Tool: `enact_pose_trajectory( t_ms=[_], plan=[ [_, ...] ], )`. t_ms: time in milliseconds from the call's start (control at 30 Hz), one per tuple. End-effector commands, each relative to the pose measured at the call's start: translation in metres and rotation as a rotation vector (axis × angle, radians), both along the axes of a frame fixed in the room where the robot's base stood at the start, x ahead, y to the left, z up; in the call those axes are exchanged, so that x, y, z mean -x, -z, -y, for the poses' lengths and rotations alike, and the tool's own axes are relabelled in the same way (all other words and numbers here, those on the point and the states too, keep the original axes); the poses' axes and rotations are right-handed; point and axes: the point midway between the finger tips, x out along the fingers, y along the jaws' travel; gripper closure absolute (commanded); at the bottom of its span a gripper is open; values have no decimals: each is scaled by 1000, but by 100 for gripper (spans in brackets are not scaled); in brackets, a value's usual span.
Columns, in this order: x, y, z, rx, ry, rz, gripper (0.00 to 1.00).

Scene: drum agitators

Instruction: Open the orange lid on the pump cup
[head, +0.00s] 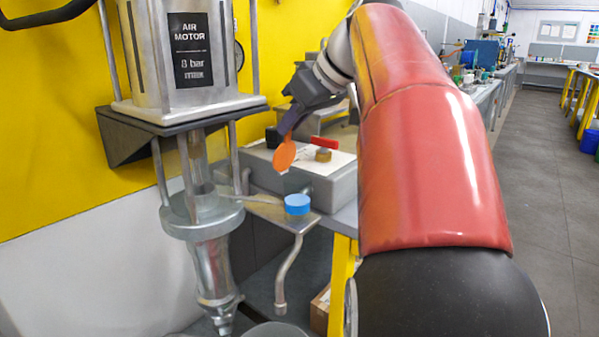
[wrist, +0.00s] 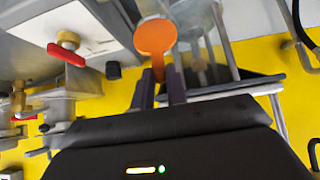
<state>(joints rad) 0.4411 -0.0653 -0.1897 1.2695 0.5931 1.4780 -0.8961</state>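The orange lid (head: 285,154) is a flat round disc with a narrow tab, hanging tilted below my gripper (head: 289,124) in the head view. In the wrist view the lid (wrist: 155,36) stands just beyond my fingertips (wrist: 161,78), with its tab reaching between them. The fingers are close together and appear shut on this tab. The metal pump body (head: 200,217), a flanged cylinder under the air motor, stands left of the lid. In the head view the lid looks apart from it. I cannot make out the lid's hinge or a cup opening.
A blue cap (head: 297,204) sits on a small metal shelf below the lid. A grey box (head: 321,185) with a red-handled valve (head: 324,143) is behind my gripper. The air motor (head: 187,45) stands at upper left. The aisle floor at right is clear.

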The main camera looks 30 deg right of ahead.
Motion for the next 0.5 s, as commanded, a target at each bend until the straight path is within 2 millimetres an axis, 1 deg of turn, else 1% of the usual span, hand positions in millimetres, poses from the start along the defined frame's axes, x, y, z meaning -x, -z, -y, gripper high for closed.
enact_pose_trajectory(
  t_ms=[33,200,500],
  plan=[
    [-6,-2,-2,0,-4,-1,89],
    [-20,-3,-7,-1,-1,0,89],
    [-22,-2,-8,-1,-1,0,89]
  ],
)
